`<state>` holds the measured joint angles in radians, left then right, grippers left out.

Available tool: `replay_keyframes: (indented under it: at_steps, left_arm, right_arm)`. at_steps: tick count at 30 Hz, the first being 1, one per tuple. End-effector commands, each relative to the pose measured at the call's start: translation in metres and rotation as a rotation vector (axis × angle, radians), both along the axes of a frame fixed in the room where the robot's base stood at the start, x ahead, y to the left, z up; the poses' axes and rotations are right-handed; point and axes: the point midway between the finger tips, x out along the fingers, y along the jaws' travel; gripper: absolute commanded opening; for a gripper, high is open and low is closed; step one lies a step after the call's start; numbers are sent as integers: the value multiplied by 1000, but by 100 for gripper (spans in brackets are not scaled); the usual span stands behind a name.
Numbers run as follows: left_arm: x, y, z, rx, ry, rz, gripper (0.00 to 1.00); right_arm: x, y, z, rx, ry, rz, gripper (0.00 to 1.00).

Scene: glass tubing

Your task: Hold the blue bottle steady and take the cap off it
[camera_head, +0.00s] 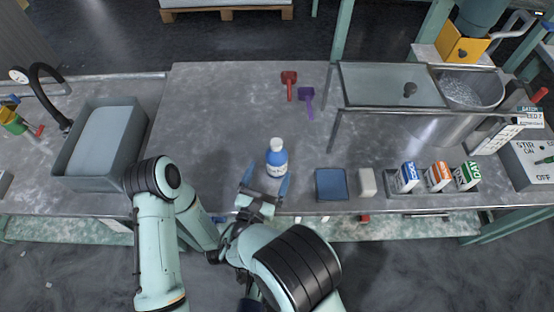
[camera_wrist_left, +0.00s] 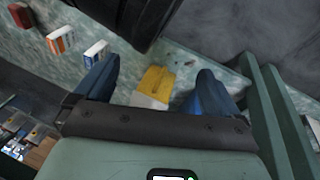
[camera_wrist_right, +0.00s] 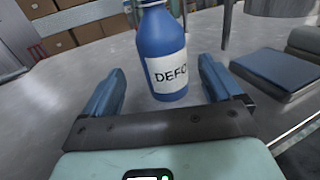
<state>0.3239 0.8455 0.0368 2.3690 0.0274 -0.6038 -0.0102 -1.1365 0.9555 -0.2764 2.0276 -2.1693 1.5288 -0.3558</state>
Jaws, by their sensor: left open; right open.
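The blue bottle (camera_head: 277,168) stands upright on the bench with a white cap (camera_head: 277,144) on top. In the right wrist view the bottle (camera_wrist_right: 164,38) has a white label reading "DEFO", and its top is cut off by the frame. My right gripper (camera_head: 268,178) is open, with its fingers either side of the bottle's near side, not closed on it. Its fingers also show in the right wrist view (camera_wrist_right: 163,85). My left gripper shows open and empty in the left wrist view (camera_wrist_left: 152,82); in the head view it is hard to make out near the bench's front edge.
A blue pad (camera_head: 330,184) and a pale block (camera_head: 367,182) lie right of the bottle, then a rack of small boxes (camera_head: 437,178). A grey basin (camera_head: 75,183) stands left. Red (camera_head: 289,80) and purple (camera_head: 307,97) scoops lie behind. Bench around the bottle is clear.

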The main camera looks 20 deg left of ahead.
Motion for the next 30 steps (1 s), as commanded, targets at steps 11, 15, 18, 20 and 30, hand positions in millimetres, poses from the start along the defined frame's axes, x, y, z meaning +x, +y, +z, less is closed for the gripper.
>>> replay_keyframes:
  at_steps: [11, 15, 18, 20, 30]
  left_arm:
    - [-17, 4, -22, 0, 61, 4, 97]
    - [-24, 5, -26, -2, 81, 6, 97]
    - [-24, 5, -26, -1, 83, 5, 97]
    - [-24, 5, -26, -1, 83, 5, 97]
    - [-24, 5, -26, -2, 82, 5, 97]
  right_arm:
    - [38, -9, -8, 2, 0, -4, 92]
    - [53, -9, -7, 2, 1, -2, 92]
    - [54, -8, -6, 0, 0, -1, 92]
    - [54, -8, -6, 0, 0, -1, 92]
    - [54, -8, -6, 1, 0, -1, 26]
